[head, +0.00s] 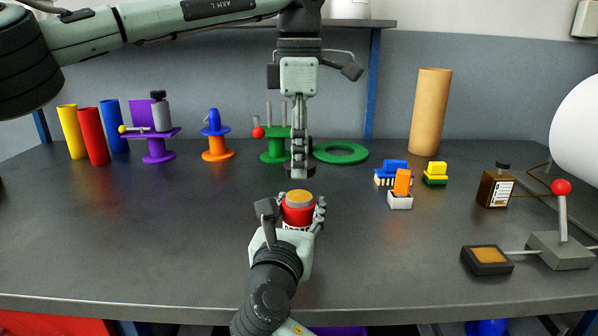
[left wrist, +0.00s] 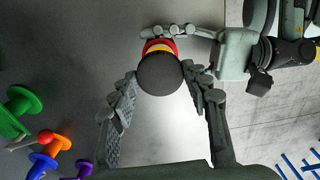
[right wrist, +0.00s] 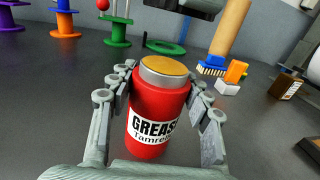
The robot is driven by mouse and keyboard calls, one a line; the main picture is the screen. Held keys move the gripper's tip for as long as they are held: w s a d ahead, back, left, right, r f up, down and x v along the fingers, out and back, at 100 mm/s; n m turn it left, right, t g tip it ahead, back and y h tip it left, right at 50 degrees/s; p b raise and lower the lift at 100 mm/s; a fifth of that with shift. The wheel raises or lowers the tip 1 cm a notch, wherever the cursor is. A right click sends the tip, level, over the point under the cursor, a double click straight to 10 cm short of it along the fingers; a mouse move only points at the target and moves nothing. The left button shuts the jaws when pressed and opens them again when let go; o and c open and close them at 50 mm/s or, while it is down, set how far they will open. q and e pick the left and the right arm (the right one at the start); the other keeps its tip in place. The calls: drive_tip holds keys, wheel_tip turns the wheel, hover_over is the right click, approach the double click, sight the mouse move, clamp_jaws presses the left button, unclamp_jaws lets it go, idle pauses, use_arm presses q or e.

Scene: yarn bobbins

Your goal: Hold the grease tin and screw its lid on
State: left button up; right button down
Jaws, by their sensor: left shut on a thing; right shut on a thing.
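The grease tin (head: 297,214) is red with a white label and a tan, open-looking top. It stands upright in my right gripper (head: 291,210), whose fingers are shut around its sides. The tin's label reads "GREASE" in the right wrist view (right wrist: 152,120). The lid (left wrist: 160,74) is a dark round disc. My left gripper (left wrist: 158,80) is shut on it, pointing down. In the head view the lid (head: 298,172) is above and slightly behind the tin, apart from it. In the left wrist view the lid partly hides the tin (left wrist: 160,45).
A green spool (head: 278,157) and a green ring (head: 341,153) lie behind the grippers. Orange and purple spools (head: 155,150) stand at the back left. The front left table is clear.

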sight(299, 196)
use_arm(q)
drive_tip(key=shift+f, duration=1.2)
drive_tip(key=shift+f, duration=0.9)
drive_tip(key=shift+f, duration=0.6)
